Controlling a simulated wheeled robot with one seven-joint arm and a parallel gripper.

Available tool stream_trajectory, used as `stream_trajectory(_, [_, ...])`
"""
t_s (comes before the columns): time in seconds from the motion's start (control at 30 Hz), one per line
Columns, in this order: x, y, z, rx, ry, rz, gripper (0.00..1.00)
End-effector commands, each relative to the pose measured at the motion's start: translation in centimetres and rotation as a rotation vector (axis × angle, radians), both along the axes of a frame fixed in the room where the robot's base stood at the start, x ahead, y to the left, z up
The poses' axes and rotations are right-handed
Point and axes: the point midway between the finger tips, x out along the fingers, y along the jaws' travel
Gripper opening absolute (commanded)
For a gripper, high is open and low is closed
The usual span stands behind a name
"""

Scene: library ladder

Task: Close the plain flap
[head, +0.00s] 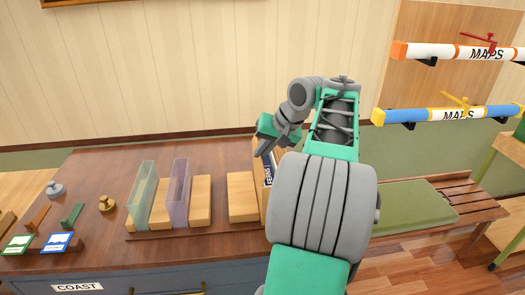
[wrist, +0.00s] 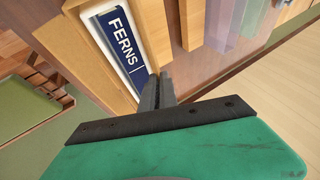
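A tall tan wooden case or panel (head: 258,160) stands at the right end of the row on the counter, partly hidden by my arm. In the wrist view, tan wood (wrist: 110,70) frames a dark blue FERNS label (wrist: 122,43). No part is marked as the plain flap; I cannot tell which board is the flap or how far it is open. My gripper (head: 266,152) is beside the upper part of this case. In the wrist view its fingers (wrist: 158,92) are together with nothing visible between them, close to the label's lower end; contact is unclear.
Translucent green (head: 143,190) and purple (head: 179,190) panels stand left among tan blocks (head: 241,195). A brass knob (head: 107,204) and cards (head: 58,242) lie further left. A cushioned bench (head: 410,208) is right, below map tubes (head: 450,115).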

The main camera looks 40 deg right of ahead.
Motion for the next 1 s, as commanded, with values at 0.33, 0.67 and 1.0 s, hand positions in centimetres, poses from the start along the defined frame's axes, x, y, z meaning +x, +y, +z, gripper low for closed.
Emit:
stream_trajectory(0.33, [-0.3, -0.2, 0.4, 0.053, -0.028, -0.001, 0.0])
stream_trajectory(0.67, [-0.7, -0.8, 0.2, 0.23, -0.146, -0.004, 0.0])
stream_trajectory(1.0, [-1.0, -1.4, -0.9, 0.386, -0.259, -0.003, 0.0])
